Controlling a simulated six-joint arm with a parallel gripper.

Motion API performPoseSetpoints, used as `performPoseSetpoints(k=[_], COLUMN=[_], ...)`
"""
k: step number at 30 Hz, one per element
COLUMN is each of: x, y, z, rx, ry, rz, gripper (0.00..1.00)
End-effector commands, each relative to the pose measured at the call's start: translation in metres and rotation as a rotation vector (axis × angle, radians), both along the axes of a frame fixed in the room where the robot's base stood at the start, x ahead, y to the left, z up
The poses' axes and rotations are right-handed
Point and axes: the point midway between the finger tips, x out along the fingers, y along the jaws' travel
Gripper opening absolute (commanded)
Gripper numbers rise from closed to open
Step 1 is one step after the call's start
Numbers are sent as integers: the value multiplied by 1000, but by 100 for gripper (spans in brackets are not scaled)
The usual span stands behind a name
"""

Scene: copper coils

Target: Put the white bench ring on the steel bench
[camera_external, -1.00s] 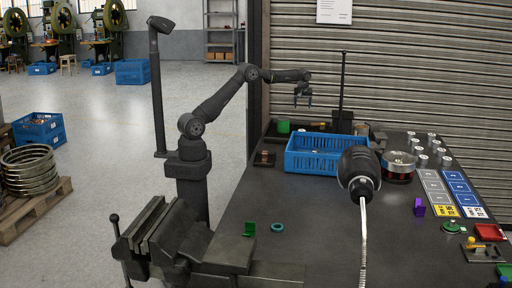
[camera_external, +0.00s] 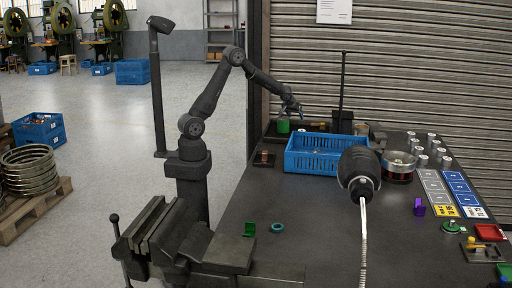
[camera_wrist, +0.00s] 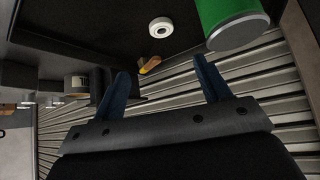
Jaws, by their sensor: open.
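A small white ring (camera_wrist: 160,27) with a dark centre lies on a dark surface in the wrist view, beyond and between my fingertips, apart from them. I cannot make it out in the external view. My gripper (camera_wrist: 162,80) is open with two blue fingers and nothing between them. In the external view my gripper (camera_external: 293,109) hangs over the back left of the bench, just above a green cylinder (camera_external: 283,127). The steel bench (camera_external: 320,220) is the dark top running to the front.
The green cylinder (camera_wrist: 229,20) is close beside the ring in the wrist view; a yellow-orange piece (camera_wrist: 150,65) lies nearby. A blue crate (camera_external: 310,163) stands right of my gripper. A dark upright post (camera_external: 342,90) rises behind it. The bench's middle front is mostly clear.

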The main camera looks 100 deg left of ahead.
Motion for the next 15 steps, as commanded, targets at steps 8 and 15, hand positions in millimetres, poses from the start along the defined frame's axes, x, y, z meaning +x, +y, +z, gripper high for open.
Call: performPoseSetpoints(k=[8, 15], x=[11, 20], y=[30, 51], z=[-42, -69], rx=[-2, -1], ry=[3, 1], rz=[3, 3], gripper=[69, 69])
